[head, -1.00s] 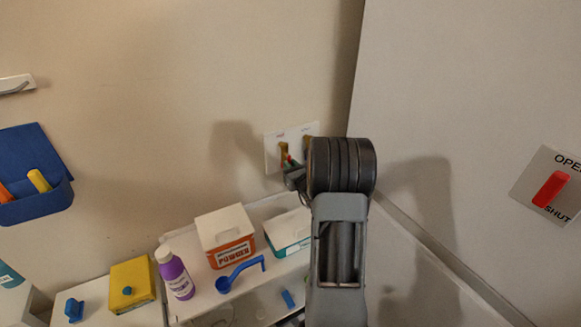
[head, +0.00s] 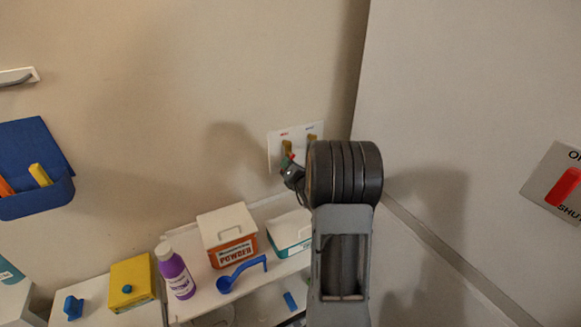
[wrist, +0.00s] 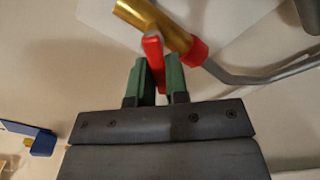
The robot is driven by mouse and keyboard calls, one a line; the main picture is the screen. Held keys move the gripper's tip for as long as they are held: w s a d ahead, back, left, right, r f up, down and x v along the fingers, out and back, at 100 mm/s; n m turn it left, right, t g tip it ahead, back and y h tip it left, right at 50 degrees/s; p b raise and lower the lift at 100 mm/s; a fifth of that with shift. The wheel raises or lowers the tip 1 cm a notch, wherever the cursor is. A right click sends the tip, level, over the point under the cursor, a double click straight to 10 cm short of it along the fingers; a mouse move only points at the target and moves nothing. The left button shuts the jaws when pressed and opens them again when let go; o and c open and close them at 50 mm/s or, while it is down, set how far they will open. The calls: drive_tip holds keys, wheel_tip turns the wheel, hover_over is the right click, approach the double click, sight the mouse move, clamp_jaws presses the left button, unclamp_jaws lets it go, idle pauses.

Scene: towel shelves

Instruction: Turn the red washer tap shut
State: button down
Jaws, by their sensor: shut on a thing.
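The red tap lever (wrist: 154,62) sits between the two green-tipped fingers of my gripper (wrist: 155,78) in the wrist view. The fingers are shut on it. The lever meets a brass tap body (wrist: 152,22) with a red collar (wrist: 195,52), from which a grey hose (wrist: 255,76) runs right. In the head view, the white tap plate (head: 280,160) is on the wall, with brass taps (head: 287,147) on it. My gripper (head: 288,161) is in front of the left tap there, and my arm hides part of the plate's surroundings.
Below the taps, a surface holds a powder box (head: 228,238), a teal-and-white box (head: 290,233), a blue scoop (head: 240,274) and a purple bottle (head: 177,273). A blue wall pocket (head: 38,170) hangs left. An OPEN/SHUT panel (head: 545,180) with a red handle is right.

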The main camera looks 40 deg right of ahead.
drive_tip(key=shift+a+r+m+p, duration=0.15)
drive_tip(key=shift+r+m+p, duration=0.25)
drive_tip(key=shift+m, duration=1.15)
drive_tip(key=shift+a+r+m+p, duration=0.15)
drive_tip(key=shift+r+m+p, duration=0.25)
drive_tip(key=shift+m, duration=1.2)
drive_tip(key=shift+a+r+m+p, duration=0.15)
drive_tip(key=shift+r+m+p, duration=0.25)
drive_tip(key=shift+m, duration=1.15)
drive_tip(key=c, duration=1.1)
unclamp_jaws()
drive_tip(key=s, duration=0.4)
drive_tip(key=s+a+b, duration=0.1)
drive_tip(key=s, duration=0.4)
drive_tip(key=s+a+b, duration=0.1)
drive_tip(key=s, duration=0.3)
drive_tip(key=shift+s, duration=0.35)
